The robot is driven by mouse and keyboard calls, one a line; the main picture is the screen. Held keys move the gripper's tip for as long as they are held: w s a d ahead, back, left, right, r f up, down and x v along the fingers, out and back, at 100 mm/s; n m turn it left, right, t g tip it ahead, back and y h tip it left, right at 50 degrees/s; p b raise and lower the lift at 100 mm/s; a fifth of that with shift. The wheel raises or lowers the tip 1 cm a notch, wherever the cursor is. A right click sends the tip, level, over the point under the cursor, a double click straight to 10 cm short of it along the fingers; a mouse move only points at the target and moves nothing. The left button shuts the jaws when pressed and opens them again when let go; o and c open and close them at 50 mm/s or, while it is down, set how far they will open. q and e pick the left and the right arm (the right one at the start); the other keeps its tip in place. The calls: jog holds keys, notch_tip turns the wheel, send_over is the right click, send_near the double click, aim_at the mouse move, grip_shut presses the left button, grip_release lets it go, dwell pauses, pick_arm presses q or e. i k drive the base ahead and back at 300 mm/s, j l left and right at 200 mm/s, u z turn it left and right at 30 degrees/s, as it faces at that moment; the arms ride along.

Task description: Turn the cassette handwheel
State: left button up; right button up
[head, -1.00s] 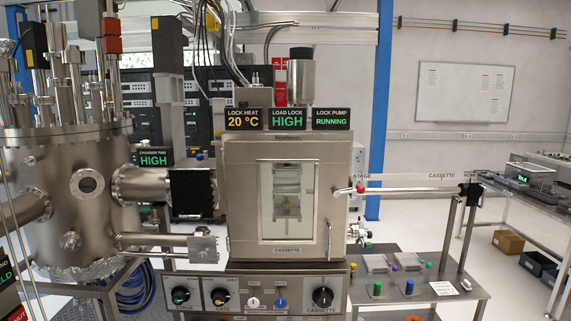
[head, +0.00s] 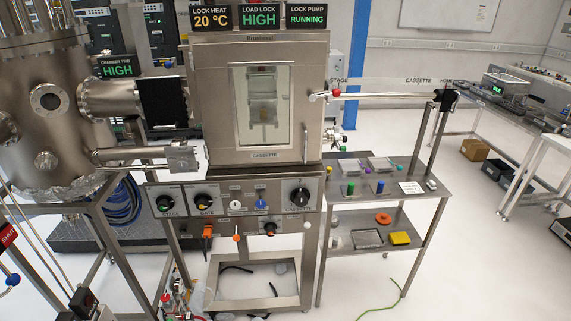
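The cassette handwheel (head: 299,196) is a black round knob with a pale mark, at the right end of the control panel, with a CASSETTE label beneath it. The panel sits under the steel load lock chamber (head: 200,110), whose window (head: 263,107) shows a cassette inside, blurred. The stage knob (head: 165,204) and the gate knob (head: 206,201) are similar black knobs at the left of the same panel. Neither of my grippers shows in the head view, and nothing touches the handwheel.
A steel side table (head: 430,192) with small coloured items stands right of the panel. A long transfer rod (head: 385,96) reaches right above it. The large vacuum chamber (head: 50,130) is at the left.

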aim_at(301, 196)
jog(key=i+u, duration=0.15)
jog(key=i, duration=0.4)
jog(key=i+u, duration=0.15)
jog(key=i, duration=0.4)
jog(key=i+l+u, duration=0.15)
jog(key=i, duration=0.4)
